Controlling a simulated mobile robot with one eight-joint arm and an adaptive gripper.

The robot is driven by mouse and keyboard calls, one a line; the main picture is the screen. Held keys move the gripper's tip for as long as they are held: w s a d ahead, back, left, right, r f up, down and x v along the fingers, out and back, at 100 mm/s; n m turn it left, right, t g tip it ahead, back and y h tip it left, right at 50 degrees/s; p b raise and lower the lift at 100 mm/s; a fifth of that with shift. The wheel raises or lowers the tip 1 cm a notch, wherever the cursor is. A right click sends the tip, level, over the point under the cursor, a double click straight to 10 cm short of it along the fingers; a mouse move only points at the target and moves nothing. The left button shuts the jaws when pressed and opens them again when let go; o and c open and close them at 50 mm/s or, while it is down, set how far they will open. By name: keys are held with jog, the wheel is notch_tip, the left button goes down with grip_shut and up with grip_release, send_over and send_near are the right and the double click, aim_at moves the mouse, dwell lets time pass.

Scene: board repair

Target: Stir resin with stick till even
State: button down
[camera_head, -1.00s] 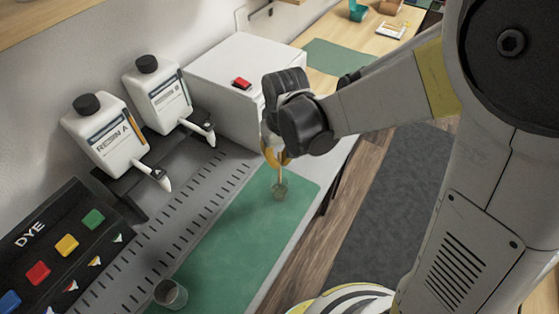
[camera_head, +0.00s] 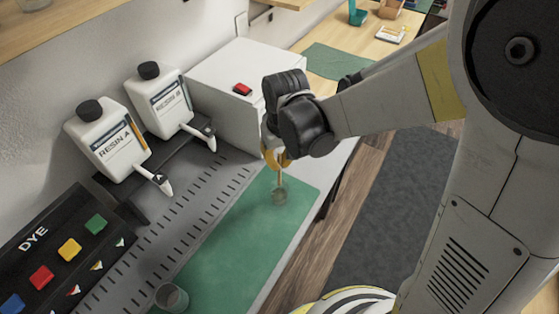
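My gripper (camera_head: 276,158) is above the far end of the green mat (camera_head: 235,245), pointing down. A thin stick (camera_head: 280,179) runs down from between its yellow fingers into a small clear cup (camera_head: 279,194) on the mat. The gripper looks shut on the stick. The cup's contents are too small and blurred to tell. A second clear cup (camera_head: 171,297) stands at the near left edge of the mat.
The resin A bottle (camera_head: 106,147) and another resin bottle (camera_head: 160,104) stand at the left wall. A dye panel (camera_head: 62,257) with coloured buttons is at the lower left. A white box (camera_head: 228,85) with a red button stands behind my gripper.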

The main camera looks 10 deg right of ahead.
aim_at(279, 154)
jog(key=shift+r, duration=0.15)
notch_tip(279, 154, up, 5)
jog(key=p, duration=0.4)
dwell(0.4)
